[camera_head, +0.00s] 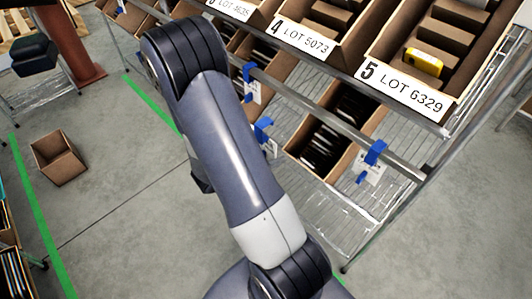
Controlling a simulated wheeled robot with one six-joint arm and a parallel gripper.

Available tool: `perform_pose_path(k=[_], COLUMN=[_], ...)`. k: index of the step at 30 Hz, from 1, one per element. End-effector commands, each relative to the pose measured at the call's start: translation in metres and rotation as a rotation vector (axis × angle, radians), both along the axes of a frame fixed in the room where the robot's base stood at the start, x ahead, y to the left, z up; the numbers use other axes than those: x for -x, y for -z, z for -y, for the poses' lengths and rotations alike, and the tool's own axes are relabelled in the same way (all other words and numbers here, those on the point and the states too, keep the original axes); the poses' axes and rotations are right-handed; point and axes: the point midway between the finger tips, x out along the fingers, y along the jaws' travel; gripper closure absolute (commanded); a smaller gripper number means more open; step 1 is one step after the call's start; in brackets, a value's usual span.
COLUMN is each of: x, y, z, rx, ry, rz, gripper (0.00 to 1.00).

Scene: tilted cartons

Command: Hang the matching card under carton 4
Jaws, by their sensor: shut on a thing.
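Carton 4 (335,22) is tilted on the upper shelf, with a white label (303,38) reading "4 LOT 5073". A rail (318,108) runs below the cartons. A white card (253,92) with a blue clip (248,71) shows at the rail, left of carton 4's label. Another blue clip (263,129) with a white card (271,148) shows lower, partly behind my arm; I cannot tell what bears it. A third card (371,174) with a blue clip (375,152) hangs at the rail below carton 5. The print on the cards is too small to read. My gripper is hidden behind my arm.
Carton 5 (440,40), labelled "LOT 6329", holds a yellow item (425,63). A lower carton (333,133) holds dark, thin items. An open box (58,157) stands on the floor at left. Clear floor (120,215) lies left of my arm.

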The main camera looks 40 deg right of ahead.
Motion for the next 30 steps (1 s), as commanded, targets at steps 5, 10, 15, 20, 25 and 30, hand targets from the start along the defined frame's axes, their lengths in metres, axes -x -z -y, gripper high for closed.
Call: perform_pose_path(k=[5,10,15,20,25,30], x=[-0.001,0.0,0.0,-0.001,-0.002,-0.002], y=[0.007,0.004,0.001,0.001,0.001,0.001], z=[0.004,0.007,0.01,0.016,0.024,0.031], rx=[0.001,0.0,0.0,0.0,0.0,0.0], ry=[0.001,0.001,0.001,0.001,0.002,0.002], rz=[0.005,0.002,-0.002,-0.002,-0.001,-0.001], gripper=[0.56,0.56,0.56,0.56,0.56,0.56])
